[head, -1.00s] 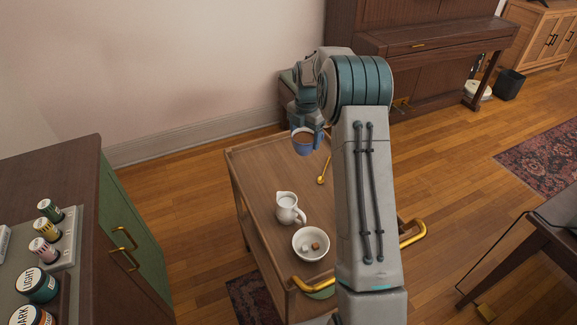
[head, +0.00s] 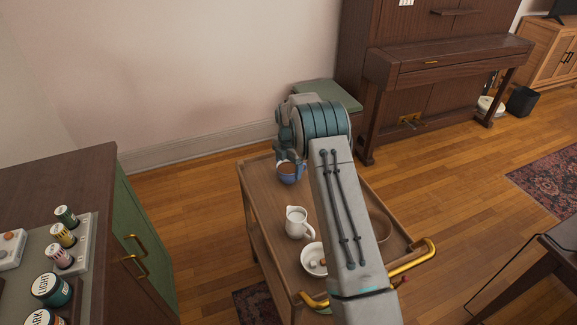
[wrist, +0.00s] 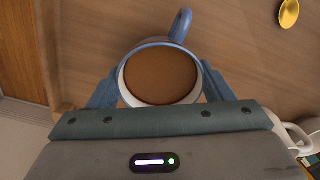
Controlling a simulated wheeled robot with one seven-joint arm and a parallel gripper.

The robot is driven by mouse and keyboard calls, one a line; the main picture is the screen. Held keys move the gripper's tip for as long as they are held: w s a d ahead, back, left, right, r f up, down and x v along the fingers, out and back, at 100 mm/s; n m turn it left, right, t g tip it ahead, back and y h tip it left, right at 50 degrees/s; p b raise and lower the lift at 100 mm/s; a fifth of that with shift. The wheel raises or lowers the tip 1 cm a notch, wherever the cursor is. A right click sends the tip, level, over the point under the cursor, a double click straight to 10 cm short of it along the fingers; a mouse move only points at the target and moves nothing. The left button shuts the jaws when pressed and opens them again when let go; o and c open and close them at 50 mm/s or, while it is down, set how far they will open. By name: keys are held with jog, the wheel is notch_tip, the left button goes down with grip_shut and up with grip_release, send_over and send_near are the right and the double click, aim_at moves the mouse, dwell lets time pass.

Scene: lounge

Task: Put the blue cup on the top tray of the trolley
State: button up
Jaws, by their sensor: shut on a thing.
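The blue cup (head: 290,174), full of a brown liquid, is at the far end of the wooden trolley's top tray (head: 262,187). My gripper (head: 289,163) is shut on it from above. In the wrist view the cup (wrist: 180,28) sits upright between the two blue fingers of my gripper (wrist: 160,88), its handle pointing away from the palm. The tray's wood shows just beyond it. I cannot tell whether the cup's base touches the tray.
A white jug (head: 297,222) and a white bowl (head: 314,259) stand on the tray nearer me. A gold spoon (wrist: 288,14) lies on it in the wrist view. A dark cabinet (head: 70,185) stands left, a piano (head: 440,75) behind right.

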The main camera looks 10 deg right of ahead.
jog(key=shift+f, duration=0.15)
jog(key=o, duration=1.1)
